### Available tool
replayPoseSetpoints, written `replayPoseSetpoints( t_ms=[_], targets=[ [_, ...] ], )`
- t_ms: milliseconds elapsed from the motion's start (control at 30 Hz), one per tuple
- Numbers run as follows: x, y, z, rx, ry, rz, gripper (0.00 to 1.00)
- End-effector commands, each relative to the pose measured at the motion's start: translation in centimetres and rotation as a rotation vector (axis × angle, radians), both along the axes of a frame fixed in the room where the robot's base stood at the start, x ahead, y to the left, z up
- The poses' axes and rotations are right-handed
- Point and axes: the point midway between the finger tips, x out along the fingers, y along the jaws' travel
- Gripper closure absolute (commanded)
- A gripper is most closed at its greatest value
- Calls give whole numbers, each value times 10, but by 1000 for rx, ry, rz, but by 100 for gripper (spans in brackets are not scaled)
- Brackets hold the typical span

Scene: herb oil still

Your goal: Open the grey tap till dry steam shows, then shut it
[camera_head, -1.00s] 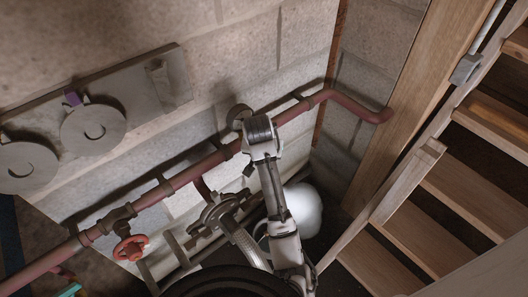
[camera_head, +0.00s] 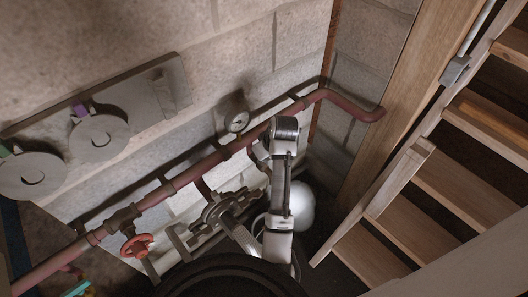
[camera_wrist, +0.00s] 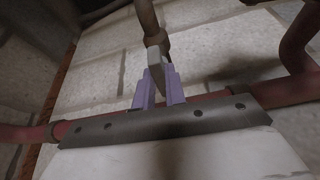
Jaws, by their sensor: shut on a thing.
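In the wrist view my gripper (camera_wrist: 158,72) has two purple fingers closed on a grey tap lever (camera_wrist: 156,55). The lever hangs below a brownish pipe stub (camera_wrist: 147,18) with a collar. In the head view my arm hides the tap and the fingers. A smooth white rounded shape (camera_head: 301,208) shows low behind my arm; I cannot tell whether it is steam or a solid thing.
A dark red pipe (camera_head: 180,179) runs along the block wall, with a red handwheel (camera_head: 137,246) at lower left and a round gauge (camera_head: 237,120) near my arm. Two grey discs (camera_head: 99,138) hang on a wall board. Wooden stairs (camera_head: 450,190) fill the right side.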

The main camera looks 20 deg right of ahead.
Motion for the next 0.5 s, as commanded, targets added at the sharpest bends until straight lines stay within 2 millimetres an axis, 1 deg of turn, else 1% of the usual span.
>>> replayPoseSetpoints(
  t_ms=[200,500],
  targets=[
    [1,-1,1,1,0,85,100],
    [1,-1,1,-1,0,124,100]
  ],
)
